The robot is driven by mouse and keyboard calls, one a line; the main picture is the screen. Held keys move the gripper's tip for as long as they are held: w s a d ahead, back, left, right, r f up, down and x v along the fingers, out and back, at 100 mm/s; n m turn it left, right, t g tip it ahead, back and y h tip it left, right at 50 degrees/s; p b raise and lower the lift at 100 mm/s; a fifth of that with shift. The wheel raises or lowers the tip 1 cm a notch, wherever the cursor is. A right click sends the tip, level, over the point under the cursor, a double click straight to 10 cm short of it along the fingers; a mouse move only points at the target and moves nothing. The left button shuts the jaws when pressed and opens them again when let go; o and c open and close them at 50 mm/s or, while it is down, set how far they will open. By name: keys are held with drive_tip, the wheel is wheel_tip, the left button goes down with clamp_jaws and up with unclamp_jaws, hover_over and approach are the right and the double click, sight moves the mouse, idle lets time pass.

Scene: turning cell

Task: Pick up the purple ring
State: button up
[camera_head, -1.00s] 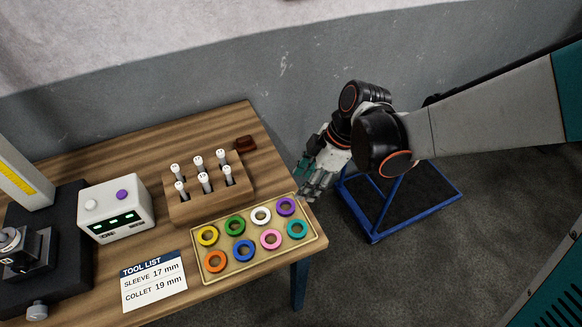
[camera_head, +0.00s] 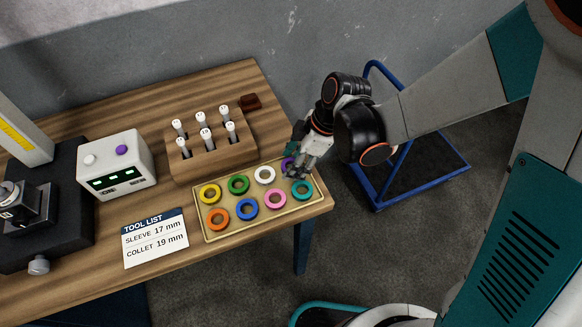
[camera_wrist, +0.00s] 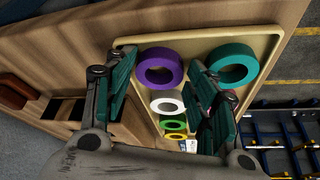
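The purple ring (camera_wrist: 160,68) lies flat at the end of the tan tray (camera_wrist: 268,44) in the wrist view, between the lines of my open fingers and a little ahead of them. In the head view the purple ring (camera_head: 287,163) is partly hidden behind my gripper. My gripper (camera_head: 296,172) is over the far right corner of the tray, pointing down. In the wrist view my gripper (camera_wrist: 160,92) has its green-padded fingers wide apart with nothing between the pads. Whether a fingertip touches the tray cannot be told.
The teal ring (camera_wrist: 233,64) is close beside the purple one, and the white ring (camera_wrist: 168,102) is on its other side. Several more coloured rings share the tray. A wooden holder (camera_head: 185,167) with white-topped tools stands behind it. A blue-framed cart (camera_head: 440,180) stands right of the table.

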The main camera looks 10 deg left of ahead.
drive_tip(key=shift+d, duration=0.1)
drive_tip(key=c, duration=0.6)
drive_tip(key=shift+r, duration=0.1)
